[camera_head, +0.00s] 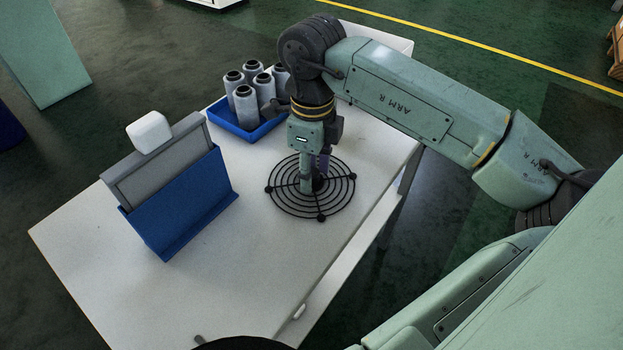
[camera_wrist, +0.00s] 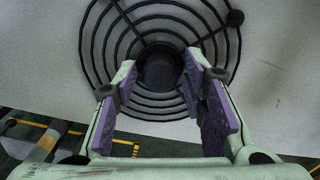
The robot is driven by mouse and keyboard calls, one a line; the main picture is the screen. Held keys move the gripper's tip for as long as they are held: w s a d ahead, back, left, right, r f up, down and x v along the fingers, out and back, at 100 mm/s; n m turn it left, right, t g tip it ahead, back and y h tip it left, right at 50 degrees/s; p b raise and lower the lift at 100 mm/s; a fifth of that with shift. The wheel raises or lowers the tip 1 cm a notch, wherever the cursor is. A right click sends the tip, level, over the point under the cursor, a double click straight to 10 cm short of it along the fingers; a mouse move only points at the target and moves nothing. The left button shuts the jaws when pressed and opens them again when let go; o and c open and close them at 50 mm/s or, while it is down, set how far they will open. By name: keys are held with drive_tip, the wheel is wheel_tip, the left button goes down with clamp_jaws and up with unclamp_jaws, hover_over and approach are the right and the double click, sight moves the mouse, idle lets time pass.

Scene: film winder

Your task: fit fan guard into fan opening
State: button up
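The fan guard (camera_head: 320,217) is a round black wire grille of concentric rings with small round lugs on its rim. It lies on the white table, apparently flat. In the wrist view its dark round hub (camera_wrist: 160,70) shows near the middle, with rings around it. My gripper (camera_head: 311,187) points down over the guard's middle. In the wrist view my gripper (camera_wrist: 162,72) has its purple-padded fingers apart, one on each side of the hub. Whether the pads touch the hub is not clear. I cannot make out a fan opening in either view.
The white table (camera_head: 235,290) is bare around the guard. A blue tray (camera_head: 228,122) with several grey spools stands behind it. A blue stand (camera_head: 185,205) holding a grey panel (camera_head: 160,165), with a white block (camera_head: 149,131) by its top edge, stands to the left.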

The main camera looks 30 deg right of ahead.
sight(312, 172)
clamp_jaws()
drive_tip(key=shift+r, duration=0.15)
wheel_tip(312, 172, up, 10)
drive_tip(key=b, duration=0.2)
idle(0.5)
